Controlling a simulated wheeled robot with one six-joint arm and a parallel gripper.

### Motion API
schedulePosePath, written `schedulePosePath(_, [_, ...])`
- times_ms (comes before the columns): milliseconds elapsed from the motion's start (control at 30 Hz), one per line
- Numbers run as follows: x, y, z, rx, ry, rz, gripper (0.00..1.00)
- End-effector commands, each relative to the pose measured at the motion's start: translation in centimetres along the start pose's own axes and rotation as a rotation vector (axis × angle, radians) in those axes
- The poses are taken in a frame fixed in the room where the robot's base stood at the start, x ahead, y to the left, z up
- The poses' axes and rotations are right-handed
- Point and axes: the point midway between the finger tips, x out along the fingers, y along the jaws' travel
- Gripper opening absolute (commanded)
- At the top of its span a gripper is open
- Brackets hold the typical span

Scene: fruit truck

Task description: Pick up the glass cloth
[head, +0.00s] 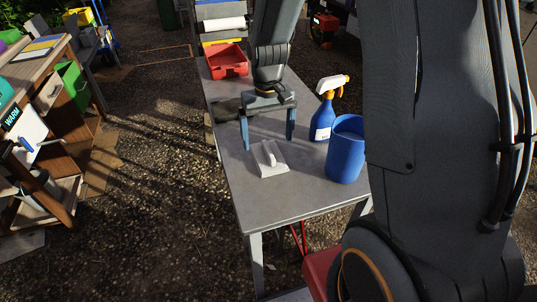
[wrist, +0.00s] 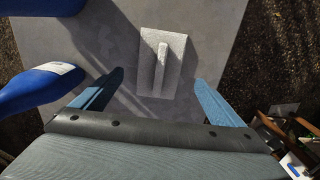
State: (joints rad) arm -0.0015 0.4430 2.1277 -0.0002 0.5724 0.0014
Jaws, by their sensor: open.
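The glass cloth (head: 267,160) is a pale grey folded cloth with a raised ridge along its middle. It lies on the grey table (head: 310,196), just beyond my fingertips toward the front of the table. My gripper (head: 268,142) points down over the table, its two blue fingers spread with nothing between them. In the wrist view the cloth (wrist: 161,62) lies ahead of the fingers, between their lines, with its ridge pointing roughly toward my gripper (wrist: 158,80). I cannot tell the exact height of the fingertips above the table.
A blue spray bottle (head: 322,117) with a white and orange head and a blue bucket (head: 346,150) stand close to the right of the cloth. A red bin (head: 227,61) sits at the far end. The table is clear in front of the cloth.

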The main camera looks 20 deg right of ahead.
Motion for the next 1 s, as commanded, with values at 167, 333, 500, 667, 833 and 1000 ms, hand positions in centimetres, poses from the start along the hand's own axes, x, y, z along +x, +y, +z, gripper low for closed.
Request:
schedulePosePath(167, [1.5,0.0,0.1,0.000,-0.002,0.000,0.92])
schedulePosePath(333, [3.6,0.1,0.3,0.000,-0.003,0.000,0.92])
schedulePosePath(500, [5.2,0.1,0.1,0.000,0.001,0.000,0.92])
schedulePosePath(667, [5.6,0.1,0.1,0.000,0.002,0.000,0.92])
schedulePosePath(833, [5.5,0.1,0.1,0.000,0.002,0.000,0.87])
schedulePosePath(1000, [5.5,0.1,0.1,0.000,0.002,0.000,0.58])
